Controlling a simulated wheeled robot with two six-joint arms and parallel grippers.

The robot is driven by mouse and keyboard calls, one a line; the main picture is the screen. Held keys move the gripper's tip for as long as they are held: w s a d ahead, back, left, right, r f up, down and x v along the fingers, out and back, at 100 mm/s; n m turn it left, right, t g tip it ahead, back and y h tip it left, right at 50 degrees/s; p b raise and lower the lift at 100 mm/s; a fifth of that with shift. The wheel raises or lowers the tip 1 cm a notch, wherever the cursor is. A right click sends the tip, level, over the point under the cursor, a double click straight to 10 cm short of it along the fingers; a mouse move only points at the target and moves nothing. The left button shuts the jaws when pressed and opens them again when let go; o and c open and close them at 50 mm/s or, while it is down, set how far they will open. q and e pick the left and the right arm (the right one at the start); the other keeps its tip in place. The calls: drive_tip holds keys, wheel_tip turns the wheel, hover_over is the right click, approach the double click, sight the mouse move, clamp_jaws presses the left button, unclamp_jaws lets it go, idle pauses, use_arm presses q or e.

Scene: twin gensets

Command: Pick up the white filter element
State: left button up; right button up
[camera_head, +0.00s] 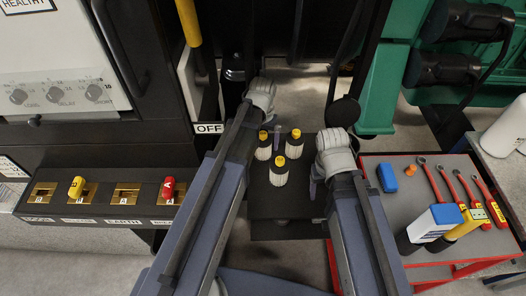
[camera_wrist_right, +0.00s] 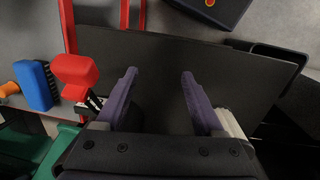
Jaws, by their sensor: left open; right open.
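Three small objects with yellow caps, dark collars and white ribbed bodies stand upright on a black surface (camera_head: 265,207) between my arms: a left one (camera_head: 263,151), a right one (camera_head: 293,149) and a front one (camera_head: 278,176). I cannot tell which is the filter element meant. My left gripper (camera_head: 277,131) is just behind them, open. My right gripper (camera_head: 314,185) is to their right, open. In the right wrist view its two purple fingers (camera_wrist_right: 158,98) are apart with only dark surface between them. A white ribbed piece (camera_wrist_right: 232,122) shows partly behind the right-hand finger.
A red-edged cart top at right holds a blue block (camera_head: 387,178), an orange piece (camera_head: 410,170), several red-handled wrenches (camera_head: 467,187) and a blue-topped white box (camera_head: 434,222). A switch panel (camera_head: 100,205) stands at left. A green machine (camera_head: 377,110) is behind at right.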

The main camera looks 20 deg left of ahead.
use_arm(q)
drive_tip(key=c, duration=1.2)
drive_tip(key=shift+r, duration=0.1)
drive_tip(key=shift+c, duration=0.2)
use_arm(e)
drive_tip(key=shift+r, duration=0.1)
use_arm(q)
wheel_tip(320, 180, up, 10)
drive_tip(key=p, duration=1)
use_arm(e)
wheel_tip(320, 180, up, 10)
use_arm(q)
wheel_tip(320, 180, up, 5)
drive_tip(key=p, duration=0.5)
use_arm(e)
wheel_tip(320, 180, up, 5)
drive_tip(key=shift+f, duration=0.1)
